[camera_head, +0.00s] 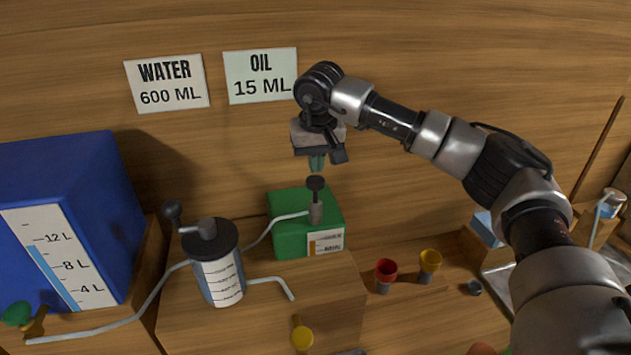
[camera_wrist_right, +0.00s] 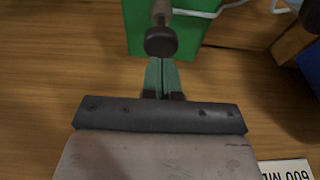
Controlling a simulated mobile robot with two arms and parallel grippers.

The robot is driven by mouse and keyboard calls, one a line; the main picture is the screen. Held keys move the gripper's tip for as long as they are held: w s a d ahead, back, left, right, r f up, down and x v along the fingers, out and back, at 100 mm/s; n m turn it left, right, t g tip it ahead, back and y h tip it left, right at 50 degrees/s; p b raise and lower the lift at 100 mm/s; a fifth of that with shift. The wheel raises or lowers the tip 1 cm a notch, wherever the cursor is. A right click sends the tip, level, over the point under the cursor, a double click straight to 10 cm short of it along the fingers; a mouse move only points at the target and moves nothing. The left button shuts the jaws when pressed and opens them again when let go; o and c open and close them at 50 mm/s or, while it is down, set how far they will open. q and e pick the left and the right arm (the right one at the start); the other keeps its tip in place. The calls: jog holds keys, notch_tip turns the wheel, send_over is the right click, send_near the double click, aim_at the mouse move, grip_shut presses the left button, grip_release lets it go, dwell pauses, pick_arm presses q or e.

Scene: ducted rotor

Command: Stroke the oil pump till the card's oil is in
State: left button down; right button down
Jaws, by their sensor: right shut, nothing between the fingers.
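The oil pump is a green box (camera_head: 289,233) with a dark round plunger knob (camera_head: 315,184) on a grey stem, and a small level label (camera_head: 326,242) on its front. The card reading "OIL 15 ML" (camera_head: 261,88) is on the wooden wall behind. My right gripper (camera_head: 317,163) is shut and empty, with its green fingertips just above the knob. In the right wrist view the shut fingers (camera_wrist_right: 160,76) point at the knob (camera_wrist_right: 161,42), and the green box (camera_wrist_right: 135,28) lies beyond. Whether fingertips and knob touch is unclear. My left gripper is not in view.
A clear graduated vessel with a black crank lid (camera_head: 218,268) stands left of the pump, with tubes beside it. A blue water tank (camera_head: 70,190) is at far left. Red (camera_head: 386,270) and yellow (camera_head: 430,262) cups stand to the right. A "WATER 600 ML" card (camera_head: 167,82) is on the wall.

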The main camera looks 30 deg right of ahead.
notch_tip(320, 180, up, 6)
jog(key=p, duration=0.4)
dwell(0.4)
dwell(0.3)
